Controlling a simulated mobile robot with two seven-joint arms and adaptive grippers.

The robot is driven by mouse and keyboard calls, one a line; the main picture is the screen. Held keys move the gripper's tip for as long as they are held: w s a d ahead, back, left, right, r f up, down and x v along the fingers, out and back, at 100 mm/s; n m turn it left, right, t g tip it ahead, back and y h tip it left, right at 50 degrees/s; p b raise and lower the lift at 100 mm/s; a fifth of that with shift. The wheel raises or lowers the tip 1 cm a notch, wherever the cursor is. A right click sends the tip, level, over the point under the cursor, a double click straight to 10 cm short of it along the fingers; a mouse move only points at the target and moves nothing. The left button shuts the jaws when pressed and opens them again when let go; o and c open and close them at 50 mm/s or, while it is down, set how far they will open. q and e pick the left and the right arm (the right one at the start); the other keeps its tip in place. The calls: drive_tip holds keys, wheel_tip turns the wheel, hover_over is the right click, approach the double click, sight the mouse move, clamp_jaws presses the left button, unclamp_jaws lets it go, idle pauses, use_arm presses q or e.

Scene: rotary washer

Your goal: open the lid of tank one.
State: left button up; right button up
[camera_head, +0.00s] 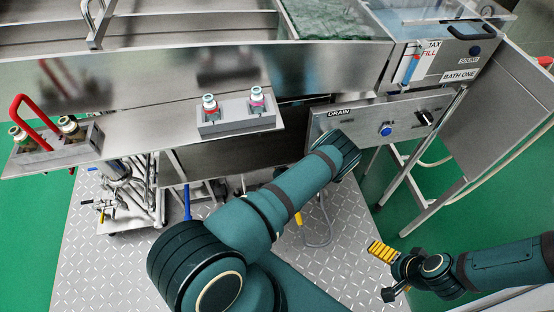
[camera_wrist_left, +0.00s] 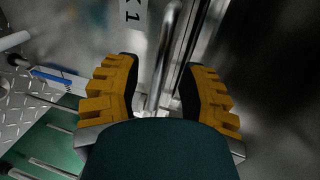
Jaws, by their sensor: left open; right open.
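In the left wrist view, my left gripper (camera_wrist_left: 159,64) is open, with one yellow-padded finger on each side of a shiny metal bar handle (camera_wrist_left: 166,58). A visible gap lies on both sides of the bar. A white label (camera_wrist_left: 132,14) ending in "K 1" is on the metal surface beside it. In the head view my left arm reaches across the middle and hides its gripper and this handle. My right gripper (camera_head: 386,272) is open and empty at the lower right, over the floor. I cannot make out the whole lid of tank one.
A bath labelled "BATH ONE" (camera_head: 459,76) stands at the upper right. A panel marked "DRAIN" (camera_head: 398,121) is below it. A red handle (camera_head: 30,113) is at the left. The chequered floor plate (camera_head: 110,265) is clear at lower left.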

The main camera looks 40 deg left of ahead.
use_arm(q)
drive_tip(key=shift+x, duration=1.15)
